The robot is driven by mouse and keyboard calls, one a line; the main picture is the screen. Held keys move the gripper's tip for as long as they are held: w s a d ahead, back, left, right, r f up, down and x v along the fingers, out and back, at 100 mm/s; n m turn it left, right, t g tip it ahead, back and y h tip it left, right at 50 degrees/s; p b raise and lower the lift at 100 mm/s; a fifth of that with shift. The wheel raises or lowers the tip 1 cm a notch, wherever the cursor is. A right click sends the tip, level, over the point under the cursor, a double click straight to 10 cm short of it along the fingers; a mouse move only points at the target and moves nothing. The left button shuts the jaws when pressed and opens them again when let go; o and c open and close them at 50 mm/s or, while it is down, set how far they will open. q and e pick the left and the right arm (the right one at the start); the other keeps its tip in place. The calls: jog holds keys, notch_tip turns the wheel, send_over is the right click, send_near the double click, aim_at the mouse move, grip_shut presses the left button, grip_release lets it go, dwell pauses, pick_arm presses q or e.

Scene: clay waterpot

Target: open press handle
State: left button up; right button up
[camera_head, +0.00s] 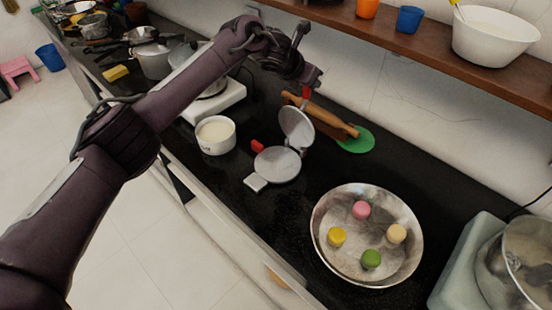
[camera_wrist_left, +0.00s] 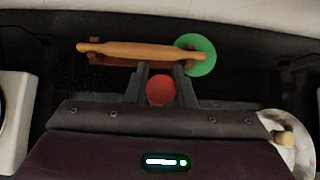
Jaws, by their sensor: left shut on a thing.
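The press is a pale grey metal tool on the black counter, with a round base plate (camera_head: 277,166) lying flat. Its round lid (camera_head: 296,128) stands tilted up at the far side of the base. A red handle end (camera_head: 306,91) shows above the lid, at the fingers of my left gripper (camera_head: 309,86). In the left wrist view, a round red knob (camera_wrist_left: 160,91) sits between the two dark fingers of my left gripper (camera_wrist_left: 160,84), which is shut on it. Another red piece (camera_head: 257,146) sticks out at the base's left. My right gripper is not in view.
A wooden rolling pin (camera_head: 322,115) and a green disc (camera_head: 357,138) lie behind the press. A white pot (camera_head: 215,136) stands left of it. A metal bowl (camera_head: 326,258) with several coloured pieces stands at the front right. A wooden shelf (camera_head: 408,41) runs above.

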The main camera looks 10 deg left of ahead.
pick_arm(q)
jog(key=w+d, duration=0.1)
jog(key=w+d+f+b, duration=0.1)
jog(key=shift+w, duration=0.35)
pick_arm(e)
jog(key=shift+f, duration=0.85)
pick_arm(q)
jog(key=shift+d+b, duration=0.1)
jog(key=shift+b, duration=0.25)
jog(key=shift+w+d, duration=0.15)
jog(key=shift+w+d+f, duration=0.35)
jog(key=shift+w, duration=0.3)
jog(key=o, duration=0.6)
jog(key=shift+s+a+r, duration=0.15)
jog(key=shift+s, duration=0.1)
jog(key=shift+o, duration=1.5)
jog(key=shift+w, duration=0.1)
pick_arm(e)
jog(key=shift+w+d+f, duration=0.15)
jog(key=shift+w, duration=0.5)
